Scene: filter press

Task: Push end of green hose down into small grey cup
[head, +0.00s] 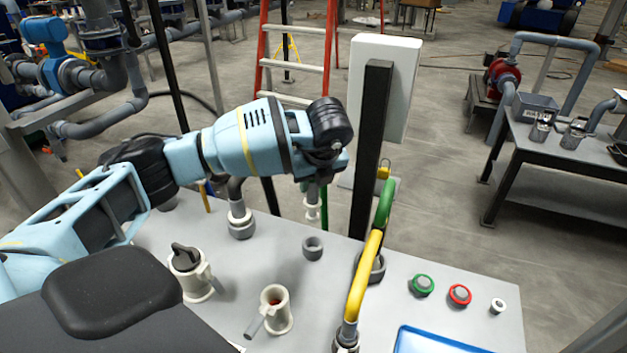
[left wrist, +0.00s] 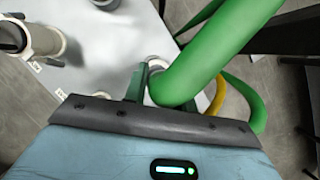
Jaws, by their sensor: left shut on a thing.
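My left gripper (head: 313,203) hangs from the left arm above the grey panel, with its fingers pointing down. In the left wrist view it is shut on the thick green hose (left wrist: 215,50), which runs from the fingers to the upper right. In the head view my wrist hides much of the hose; a green stretch (head: 384,205) shows right of the black post. My right gripper is not in view.
A yellow hose (head: 363,277) rises from the panel close to the post. A black post (head: 372,150) stands behind. White capped fittings (head: 192,274) and a white cup with a side handle (head: 276,309) are at left.

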